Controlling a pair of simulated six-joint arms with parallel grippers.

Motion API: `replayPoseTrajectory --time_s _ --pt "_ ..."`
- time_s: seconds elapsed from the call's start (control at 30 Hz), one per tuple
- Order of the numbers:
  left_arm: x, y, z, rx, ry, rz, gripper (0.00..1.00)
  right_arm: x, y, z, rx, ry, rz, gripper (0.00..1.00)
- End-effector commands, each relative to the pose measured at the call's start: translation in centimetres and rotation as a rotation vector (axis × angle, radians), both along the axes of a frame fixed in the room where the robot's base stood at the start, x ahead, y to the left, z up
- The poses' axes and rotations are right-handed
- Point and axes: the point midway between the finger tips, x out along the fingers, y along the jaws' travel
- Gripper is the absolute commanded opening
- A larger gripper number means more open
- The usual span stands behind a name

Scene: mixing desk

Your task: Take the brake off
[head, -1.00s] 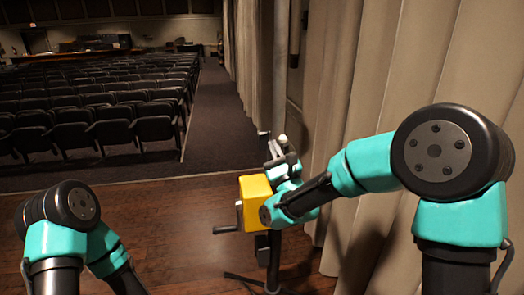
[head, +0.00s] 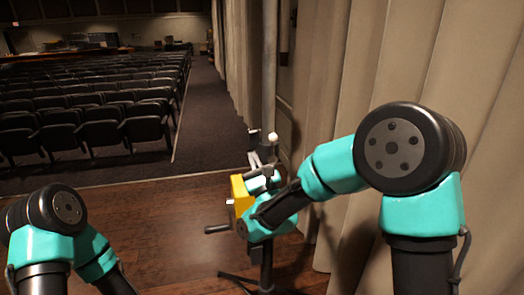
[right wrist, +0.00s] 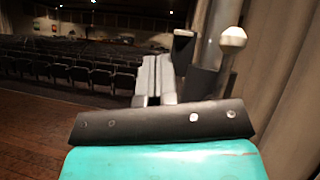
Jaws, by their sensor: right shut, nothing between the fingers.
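A yellow box (head: 238,188) with a crank handle (head: 217,229) on its left side is mounted on a dark stand. A lever with a pale round knob (head: 274,137) rises above it, and shows in the right wrist view (right wrist: 233,40). My right gripper (head: 256,158) is shut and empty, just left of the knobbed lever; its fingers show in the right wrist view (right wrist: 155,78). I cannot tell whether they touch the lever. My right wrist hides much of the box. My left arm runs off the bottom left, its gripper out of view.
A grey vertical pole (head: 269,70) and beige curtains (head: 390,70) stand behind and to the right. Tripod legs (head: 262,284) spread on the wooden floor (head: 150,230). Rows of dark seats (head: 90,110) lie beyond the floor's edge. The floor left of the crank is clear.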

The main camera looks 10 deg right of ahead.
Motion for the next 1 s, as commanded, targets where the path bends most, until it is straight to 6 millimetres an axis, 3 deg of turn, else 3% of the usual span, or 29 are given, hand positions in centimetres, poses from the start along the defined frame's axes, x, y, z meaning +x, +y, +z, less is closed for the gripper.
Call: replayPoseTrajectory --time_s 0.3,0.5,1.0 --pt "0.0 0.0 0.0 0.0 0.0 0.0 0.43 -5.4 2.4 -1.9 -0.001 0.001 0.003 0.0" --pt "0.0 0.0 0.0 0.0 0.0 0.0 0.43 -7.5 3.4 -2.7 0.0 -0.001 0.0 0.0" --pt "0.0 0.0 0.0 0.0 0.0 0.0 0.43 -7.8 3.4 -3.2 -0.015 0.006 -0.009 0.0"
